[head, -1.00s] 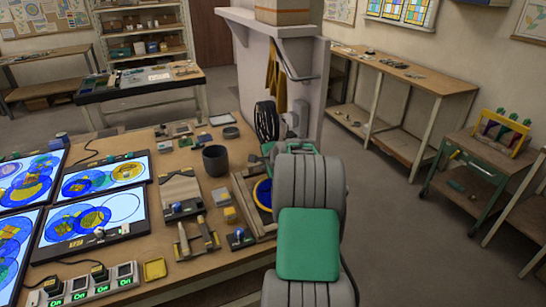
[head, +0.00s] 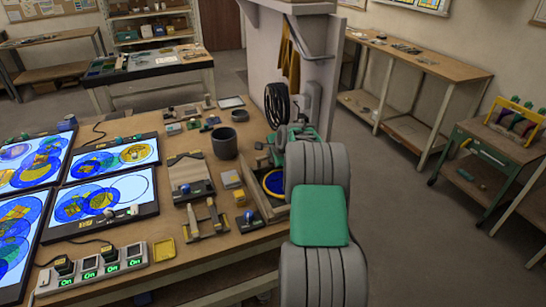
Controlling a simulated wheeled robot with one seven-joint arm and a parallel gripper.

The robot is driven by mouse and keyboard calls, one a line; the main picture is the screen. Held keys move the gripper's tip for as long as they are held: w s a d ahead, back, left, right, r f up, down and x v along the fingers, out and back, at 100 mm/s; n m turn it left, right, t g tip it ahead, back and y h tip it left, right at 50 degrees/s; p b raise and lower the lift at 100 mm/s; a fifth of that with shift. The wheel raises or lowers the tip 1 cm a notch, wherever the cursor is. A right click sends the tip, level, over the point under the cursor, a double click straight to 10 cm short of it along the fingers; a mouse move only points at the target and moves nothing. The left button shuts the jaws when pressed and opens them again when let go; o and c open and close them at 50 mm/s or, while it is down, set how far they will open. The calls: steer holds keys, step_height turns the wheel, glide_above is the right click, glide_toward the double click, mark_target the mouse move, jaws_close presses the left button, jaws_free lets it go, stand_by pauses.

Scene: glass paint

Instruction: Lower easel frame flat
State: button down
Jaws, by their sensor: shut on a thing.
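The easel frame appears to be the wooden frame (head: 254,183) around a blue disc with a yellow rim (head: 273,182), at the right edge of the workbench. It looks low, near the bench top; its exact tilt is unclear. My grey arm with a green cover covers its right side. My gripper (head: 272,142) is at the frame's far end, small and partly hidden beside the green wrist. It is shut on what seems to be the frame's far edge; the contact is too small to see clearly.
The workbench (head: 200,255) holds lit panels (head: 103,198), a dark cup (head: 224,142), wooden blocks and a power strip (head: 91,275). A black coil (head: 277,105) and a wall end (head: 270,60) stand close beyond my wrist. Open floor (head: 410,240) lies to the right.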

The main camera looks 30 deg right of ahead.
steer(key=shift+s+f, duration=0.1)
steer(key=shift+f, duration=0.2)
steer(key=c, duration=1.7)
jaws_free()
steer(key=shift+c, duration=0.2)
steer(key=shift+r, duration=0.2)
steer(key=b+v, duration=0.1)
steer(key=v, duration=0.6)
steer(key=shift+s+r, duration=0.2)
